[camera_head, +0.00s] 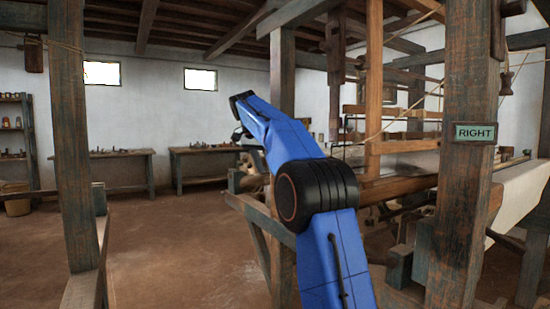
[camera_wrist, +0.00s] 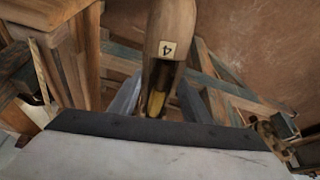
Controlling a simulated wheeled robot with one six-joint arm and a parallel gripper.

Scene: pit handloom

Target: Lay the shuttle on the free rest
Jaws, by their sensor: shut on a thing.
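The shuttle (camera_wrist: 170,25) is a smooth brown wooden piece with a small pale label that looks like a 4, and a yellow bobbin (camera_wrist: 156,103) shows in its hollow. It is in the wrist view, pointing away at the top centre. My gripper (camera_wrist: 158,103) is shut on the shuttle, with one grey finger on each side, and holds it above the floor. In the head view my blue arm reaches away up the middle, and I cannot make out the gripper or shuttle there. I cannot pick out which part is the free rest.
Wooden loom beams (camera_wrist: 75,45) stand close on the left in the wrist view. In the head view a post with a RIGHT sign (camera_head: 475,132) stands at right, another post (camera_head: 74,150) at left. Benches (camera_head: 120,154) line the back wall. Floor (camera_head: 170,240) at left is clear.

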